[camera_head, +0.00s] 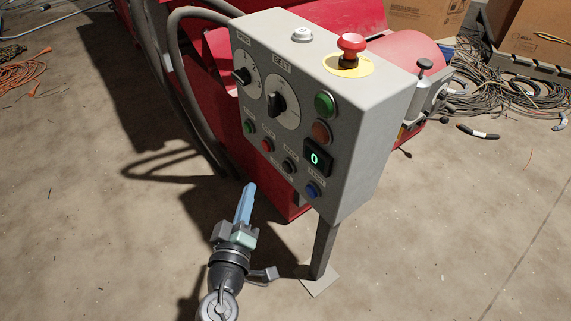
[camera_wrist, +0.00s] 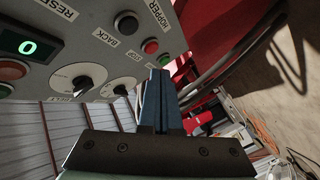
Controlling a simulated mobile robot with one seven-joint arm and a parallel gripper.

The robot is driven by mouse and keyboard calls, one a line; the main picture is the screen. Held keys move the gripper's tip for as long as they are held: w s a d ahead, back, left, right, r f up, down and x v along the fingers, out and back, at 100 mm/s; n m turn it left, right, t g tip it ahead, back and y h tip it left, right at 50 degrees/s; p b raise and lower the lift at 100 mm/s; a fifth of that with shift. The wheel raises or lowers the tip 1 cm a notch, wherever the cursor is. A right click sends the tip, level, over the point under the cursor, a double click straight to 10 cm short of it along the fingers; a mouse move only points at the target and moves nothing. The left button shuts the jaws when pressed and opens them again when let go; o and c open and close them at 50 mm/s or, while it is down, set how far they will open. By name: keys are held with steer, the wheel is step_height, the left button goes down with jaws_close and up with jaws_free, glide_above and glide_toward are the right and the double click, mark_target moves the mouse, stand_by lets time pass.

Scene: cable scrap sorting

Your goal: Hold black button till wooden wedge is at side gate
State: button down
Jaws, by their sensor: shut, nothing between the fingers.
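The black button (camera_head: 289,165) is on the sloped face of a grey control box (camera_head: 348,185), in the lower row between a red and a blue button. It also shows in the wrist view (camera_wrist: 127,23), above the "BACK" label. My gripper (camera_head: 250,187) is shut and empty, its blue fingers pointing up toward the lower left of the box. In the wrist view the fingertips (camera_wrist: 160,73) appear below the green and red buttons, apart from the black button; their distance to the panel is unclear. I see no wooden wedge or side gate in either view.
The panel has two dials (camera_head: 283,107), a display reading 0 (camera_head: 317,158) and several other buttons. A red emergency stop (camera_head: 350,45) sits on top. A red machine (camera_head: 300,15) stands behind.

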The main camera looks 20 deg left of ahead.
mark_target(288, 167)
steer(key=w+d+p, duration=0.1)
steer(key=w+d, duration=0.2)
steer(key=w, duration=0.2)
steer(key=shift+d, duration=0.4)
stand_by(1.8)
steer(key=shift+w+d, duration=0.25)
steer(key=shift+w, duration=0.05)
